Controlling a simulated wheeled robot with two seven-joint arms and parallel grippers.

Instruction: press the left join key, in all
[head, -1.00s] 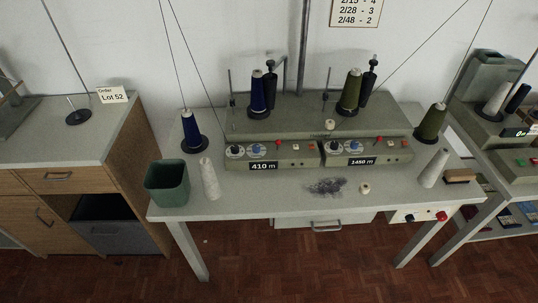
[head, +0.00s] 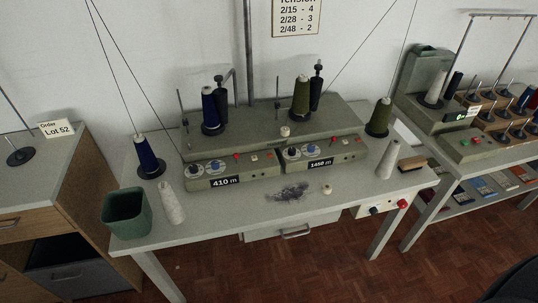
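The winding machine (head: 270,137) stands on the grey table with two control panels on its front. The left panel (head: 225,172) has a "410 m" display (head: 225,182), two round dials, a red button (head: 236,156) and a small pale key (head: 254,157). The right panel has a "1460 m" display (head: 320,162), two dials, a red button (head: 330,142) and a pale key. Lettering on the keys is too small to read, so I cannot tell which one is the join key. Neither of my grippers is in view.
A green bin (head: 127,214) and white cone (head: 171,203) stand at the table's front left. A blue cone (head: 147,156) stands behind them. Dark thread scraps (head: 288,193) lie before the machine. A pale cone (head: 388,160) stands at right. A dark shape fills the lower right corner.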

